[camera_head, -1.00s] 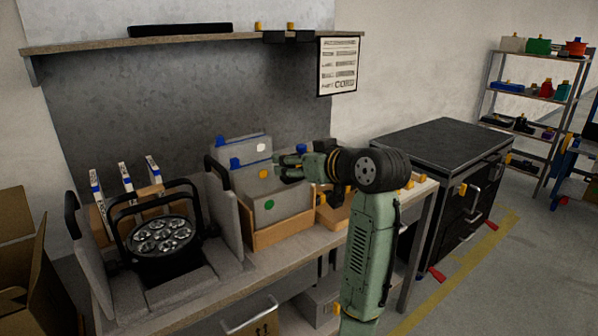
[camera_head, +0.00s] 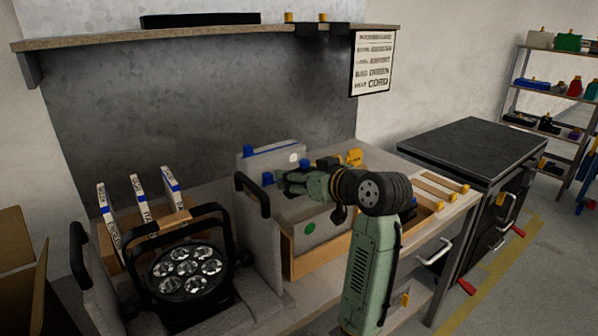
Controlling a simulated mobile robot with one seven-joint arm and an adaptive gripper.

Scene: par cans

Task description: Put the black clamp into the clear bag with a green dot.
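The clear bag with a green dot (camera_head: 322,238) is the front one of several upright greyish bags in a wooden holder on the bench. My gripper (camera_head: 285,181) is just above and behind its top edge, pointing left across the bags. The fingers are small and partly merge with the bags behind, so I cannot tell whether they are open or hold anything. I cannot make out the black clamp for certain. Small black pieces (camera_head: 313,29) sit at the shelf's front edge, but I cannot tell what they are.
A black-framed par can (camera_head: 186,271) stands in a grey padded case to the left. The wooden holder (camera_head: 318,262) is right of the case. A bag with a white dot (camera_head: 273,155) stands at the back. A black-topped cabinet (camera_head: 473,147) stands right, with floor beyond it.

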